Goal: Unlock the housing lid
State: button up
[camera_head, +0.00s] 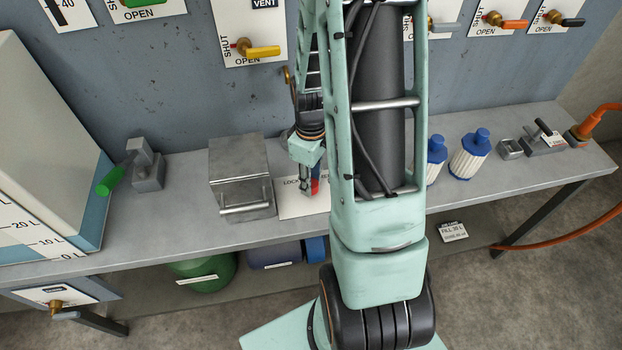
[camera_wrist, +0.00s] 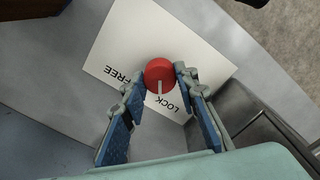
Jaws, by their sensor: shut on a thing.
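A red round knob (camera_wrist: 160,72) with a pale pointer line stands on a white plate (camera_wrist: 205,58) marked FREE and LOCK. In the wrist view, the pointer faces down the picture, near the word LOCK. My gripper (camera_wrist: 161,77) is shut on the knob, with one blue-padded finger on either side. In the head view, the knob (camera_head: 315,187) is partly hidden by my gripper (camera_head: 309,183). The grey metal housing (camera_head: 238,168) sits just left of the plate, its lid down and a bar handle (camera_head: 245,209) at its front.
The bench (camera_head: 330,215) carries a grey block with a green lever (camera_head: 108,181) at left, and blue-capped filters (camera_head: 470,155) and a latch clamp (camera_head: 543,138) at right. Valve panels, one with a yellow handle (camera_head: 262,52), line the wall behind. My arm hides the bench's middle.

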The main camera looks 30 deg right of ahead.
jog(key=m+b, duration=0.1)
jog(key=m, duration=0.6)
jog(key=shift+m+b, duration=0.3)
jog(key=shift+b, duration=0.05)
jog(key=m, duration=0.6)
jog(key=shift+o, duration=0.2)
jog(key=shift+m, duration=0.3)
jog(key=o, duration=1.1)
notch_tip(320, 180, up, 12)
